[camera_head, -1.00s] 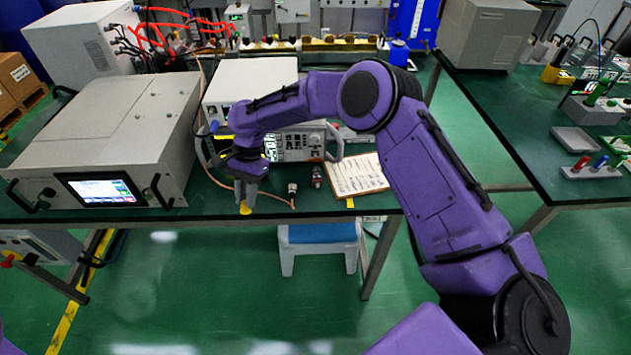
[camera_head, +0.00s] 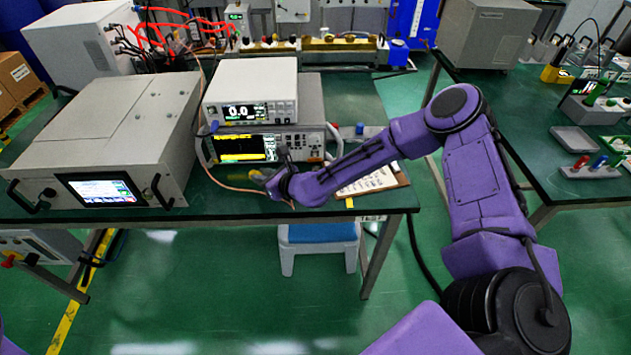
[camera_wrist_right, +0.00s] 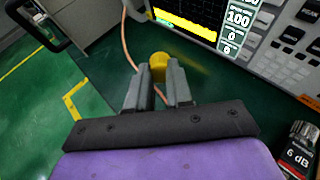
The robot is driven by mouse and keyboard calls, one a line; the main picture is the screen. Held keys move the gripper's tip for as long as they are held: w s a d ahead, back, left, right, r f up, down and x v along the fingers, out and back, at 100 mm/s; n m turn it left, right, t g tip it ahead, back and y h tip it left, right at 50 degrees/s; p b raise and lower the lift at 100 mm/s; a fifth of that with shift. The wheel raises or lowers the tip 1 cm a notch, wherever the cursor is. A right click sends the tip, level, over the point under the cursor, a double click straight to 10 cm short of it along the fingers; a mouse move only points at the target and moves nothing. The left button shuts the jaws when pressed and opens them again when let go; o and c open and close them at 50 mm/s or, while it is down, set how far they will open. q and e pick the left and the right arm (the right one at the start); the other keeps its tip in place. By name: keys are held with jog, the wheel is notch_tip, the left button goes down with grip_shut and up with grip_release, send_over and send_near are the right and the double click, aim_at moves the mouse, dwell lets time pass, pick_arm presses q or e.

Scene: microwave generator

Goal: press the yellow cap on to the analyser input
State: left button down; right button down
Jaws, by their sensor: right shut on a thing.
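In the wrist view, the yellow cap (camera_wrist_right: 158,62) is gripped at the fingertips of my right gripper (camera_wrist_right: 158,82), its round end sticking out ahead of them. The analyser is the lower instrument with the black screen and yellow trace (camera_head: 243,149); its screen and buttons also show in the wrist view (camera_wrist_right: 185,14). In the head view, my right gripper (camera_head: 262,178) is low in front of the analyser's lower front, apart from the screen. I cannot make out the input connector. My left gripper is not in view.
A copper cable (camera_wrist_right: 127,45) runs beside and behind the fingers. A "6 dB" attenuator (camera_wrist_right: 297,150) stands right of the gripper. A white instrument (camera_head: 245,90) sits on the analyser. A grey box with a screen (camera_head: 105,140) stands left. A clipboard (camera_head: 372,181) lies right, partly behind my arm.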

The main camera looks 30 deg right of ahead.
aim_at(316, 167)
jog(key=s+d+m+t+h, duration=0.1)
jog(key=d+m+h, duration=0.1)
jog(key=d+f+m+t+h, duration=0.1)
jog(key=d+m+h, duration=0.1)
jog(key=h, duration=0.1)
jog(key=s+d+m+h, duration=0.1)
jog(key=d+m+h, duration=0.1)
jog(key=shift+s+d+f+t+h, duration=0.3)
jog(key=shift+s+f+t, duration=0.05)
jog(key=shift+f+t, duration=0.05)
jog(key=s+d+m+h, duration=0.1)
jog(key=d+h, duration=0.1)
jog(key=s+d+f+m+h, duration=0.1)
jog(key=s+d+h, duration=0.1)
jog(key=s+d+m+h, duration=0.1)
jog(key=d+h, duration=0.1)
jog(key=shift+s+d+f+m+g, duration=0.1)
jog(key=shift+s+f+m+g, duration=0.2)
jog(key=shift+m, duration=0.1)
jog(key=shift+w+d, duration=0.1)
jog(key=shift+w, duration=0.1)
jog(key=shift+b+x, duration=0.7)
jog(key=shift+x, duration=2)
jog(key=shift+r, duration=0.1)
jog(key=shift+r+b, duration=0.15)
jog(key=shift+b, duration=0.2)
jog(key=shift+b, duration=0.35)
